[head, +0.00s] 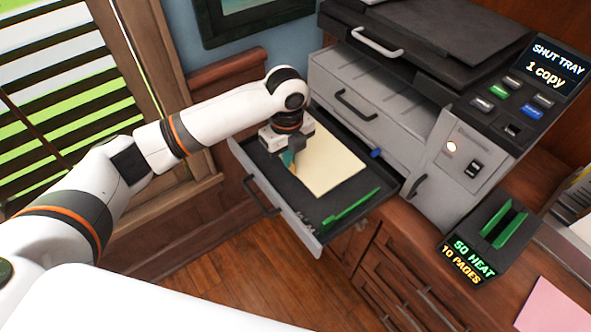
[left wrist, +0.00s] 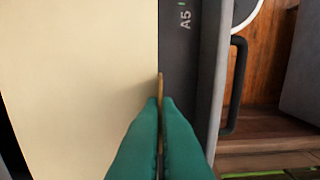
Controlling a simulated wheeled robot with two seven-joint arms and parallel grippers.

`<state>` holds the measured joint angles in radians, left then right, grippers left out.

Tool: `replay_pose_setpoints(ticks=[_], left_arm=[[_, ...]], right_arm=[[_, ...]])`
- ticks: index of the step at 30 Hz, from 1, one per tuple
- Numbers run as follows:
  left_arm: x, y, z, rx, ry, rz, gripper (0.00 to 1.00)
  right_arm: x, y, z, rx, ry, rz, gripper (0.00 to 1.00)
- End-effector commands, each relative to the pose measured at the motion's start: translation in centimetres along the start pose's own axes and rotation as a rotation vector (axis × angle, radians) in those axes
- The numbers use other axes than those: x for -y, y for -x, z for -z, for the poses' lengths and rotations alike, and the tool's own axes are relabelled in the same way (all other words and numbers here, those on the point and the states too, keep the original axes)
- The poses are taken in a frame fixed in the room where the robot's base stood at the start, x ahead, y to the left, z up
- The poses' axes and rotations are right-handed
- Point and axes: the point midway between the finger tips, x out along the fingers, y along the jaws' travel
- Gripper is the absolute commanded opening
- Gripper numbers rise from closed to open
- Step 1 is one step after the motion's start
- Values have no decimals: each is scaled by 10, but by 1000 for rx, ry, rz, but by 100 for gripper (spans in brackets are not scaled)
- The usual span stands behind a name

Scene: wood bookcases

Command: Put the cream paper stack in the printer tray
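The cream paper stack (head: 330,160) lies flat in the pulled-out printer tray (head: 360,208). In the left wrist view the stack (left wrist: 75,80) fills the left side, its edge beside the dark tray floor marked A5 (left wrist: 182,55). My left gripper (head: 289,158) points down at the stack's left edge. Its green fingers (left wrist: 161,105) are close together on a thin tan strip (left wrist: 160,85) at that edge; the strip seems to belong to the stack. The fingertips are partly hidden in the head view. My right gripper is not in view.
The grey printer (head: 400,110) stands behind the tray, its display (head: 550,70) reading SHUT TRAY, 1 copy. A green guide (head: 350,207) lies along the tray's right side. A dark holder with green plates (head: 490,235) and pink paper (head: 550,308) are at the right.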

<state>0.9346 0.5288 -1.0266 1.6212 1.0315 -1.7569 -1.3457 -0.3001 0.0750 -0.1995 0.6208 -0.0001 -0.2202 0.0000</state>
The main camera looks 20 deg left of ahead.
Motion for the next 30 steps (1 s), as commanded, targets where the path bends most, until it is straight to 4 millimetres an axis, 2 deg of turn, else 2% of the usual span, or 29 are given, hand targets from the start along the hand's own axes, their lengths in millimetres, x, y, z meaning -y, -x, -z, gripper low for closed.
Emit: replay_pose_setpoints(ticks=[5, 12, 26, 27, 30], left_arm=[[0, -18, 0, 0, 0, 0, 0], [0, -55, 0, 1, 2, 0, 0], [0, -64, 0, 0, 1, -2, 0], [0, -64, 0, -1, 1, -2, 9], [0, -63, 0, -1, 1, -2, 24]], right_arm=[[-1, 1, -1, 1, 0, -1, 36], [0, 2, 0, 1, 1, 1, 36], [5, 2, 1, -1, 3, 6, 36], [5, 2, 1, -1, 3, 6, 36], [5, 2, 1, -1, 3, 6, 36]])
